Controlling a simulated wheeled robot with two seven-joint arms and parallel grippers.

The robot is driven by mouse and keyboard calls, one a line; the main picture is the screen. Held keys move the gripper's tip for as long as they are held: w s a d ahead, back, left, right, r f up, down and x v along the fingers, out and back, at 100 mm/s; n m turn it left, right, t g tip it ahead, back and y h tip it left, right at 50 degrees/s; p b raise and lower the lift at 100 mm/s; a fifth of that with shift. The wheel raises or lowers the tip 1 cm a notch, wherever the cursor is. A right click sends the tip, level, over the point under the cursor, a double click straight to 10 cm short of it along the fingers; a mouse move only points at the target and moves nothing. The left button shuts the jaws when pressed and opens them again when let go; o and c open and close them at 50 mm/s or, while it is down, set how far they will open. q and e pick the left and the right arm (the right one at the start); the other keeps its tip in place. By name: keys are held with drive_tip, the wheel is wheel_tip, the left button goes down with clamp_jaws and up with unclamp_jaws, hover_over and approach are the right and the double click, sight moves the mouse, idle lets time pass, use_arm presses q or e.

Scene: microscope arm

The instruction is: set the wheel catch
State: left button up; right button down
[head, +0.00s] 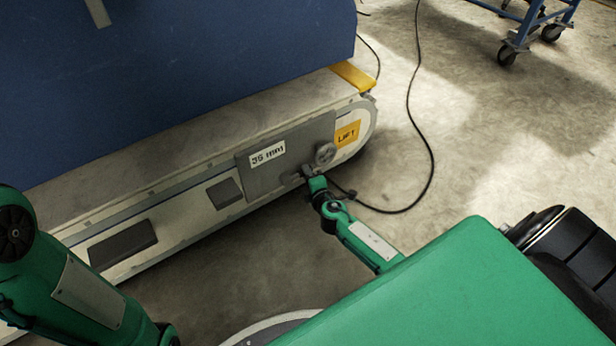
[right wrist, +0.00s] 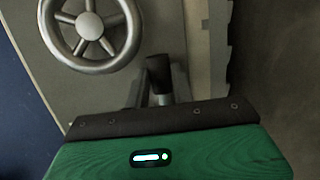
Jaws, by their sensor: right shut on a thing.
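A small silver handwheel (head: 325,152) stands on a grey panel (head: 270,172) low on the side of the big machine. In the right wrist view the spoked wheel (right wrist: 90,27) is at the upper left. A short catch with a dark cap (right wrist: 158,72) sticks out to the right of and below the wheel there. My right gripper (head: 309,173) reaches to the panel just below the wheel; in the wrist view its jaws (right wrist: 165,88) are shut on the catch. The jaws partly hide the catch's base. My left arm shows at the left, but its gripper is out of view.
A black cable (head: 431,160) lies curved on the floor right of the machine. A blue wheeled cart (head: 535,22) stands at the top right.

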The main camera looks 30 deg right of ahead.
idle(0.3)
drive_tip(key=c, duration=1.2)
unclamp_jaws()
drive_tip(key=shift+s, duration=0.1)
drive_tip(key=p+v, duration=0.1)
drive_tip(key=v, duration=1.2)
drive_tip(key=shift+s+a, duration=0.2)
drive_tip(key=shift+s, duration=0.1)
drive_tip(key=shift+s, duration=0.1)
